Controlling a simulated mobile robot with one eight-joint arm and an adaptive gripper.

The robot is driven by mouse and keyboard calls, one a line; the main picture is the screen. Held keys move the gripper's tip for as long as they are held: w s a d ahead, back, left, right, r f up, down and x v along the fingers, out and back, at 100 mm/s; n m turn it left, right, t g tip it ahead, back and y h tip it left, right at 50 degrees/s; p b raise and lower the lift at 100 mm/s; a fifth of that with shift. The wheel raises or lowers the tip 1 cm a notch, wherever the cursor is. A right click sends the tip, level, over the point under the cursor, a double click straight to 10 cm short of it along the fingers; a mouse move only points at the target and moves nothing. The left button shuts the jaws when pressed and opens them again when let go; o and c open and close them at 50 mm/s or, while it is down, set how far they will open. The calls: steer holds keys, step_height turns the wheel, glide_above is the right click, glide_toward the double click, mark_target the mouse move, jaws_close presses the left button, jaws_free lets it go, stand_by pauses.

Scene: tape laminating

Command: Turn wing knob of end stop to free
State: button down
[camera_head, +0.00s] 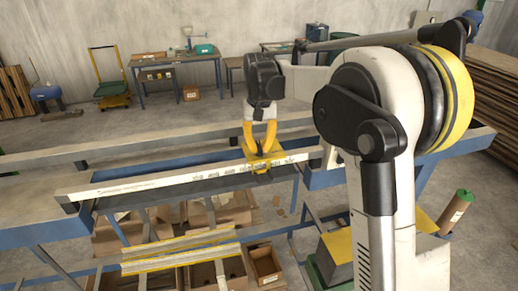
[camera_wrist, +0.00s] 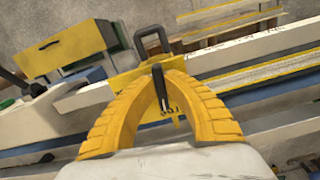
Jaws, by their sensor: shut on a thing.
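The end stop (camera_head: 276,158) is a yellow block on the long white rail with a printed scale (camera_head: 190,178), near the middle of the head view. In the wrist view its yellow plate (camera_wrist: 124,80) shows behind my fingers, with partly hidden dark lettering. The black wing knob (camera_wrist: 159,88) stands up from the plate between my fingertips. My gripper (camera_head: 261,149) points down at the end stop. In the wrist view its two yellow ribbed fingers (camera_wrist: 160,78) are closed on the wing knob. The knob's lower part and the fingers' contact faces are partly hidden.
A black loop handle (camera_wrist: 153,42) rises just beyond the knob. Blue-framed benches (camera_head: 40,232) run along both sides of the rail. Cardboard boxes (camera_head: 212,210) sit below it. A green trolley (camera_head: 112,88) and a work table (camera_head: 170,60) stand farther back, with open floor between.

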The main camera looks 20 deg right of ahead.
mark_target(260, 147)
steer(key=shift+n, duration=0.6)
steer(key=c, duration=1.5)
jaws_free()
steer(key=shift+o, duration=0.2)
steer(key=shift+r, duration=0.1)
step_height(260, 147, up, 12)
steer(key=shift+s, duration=0.1)
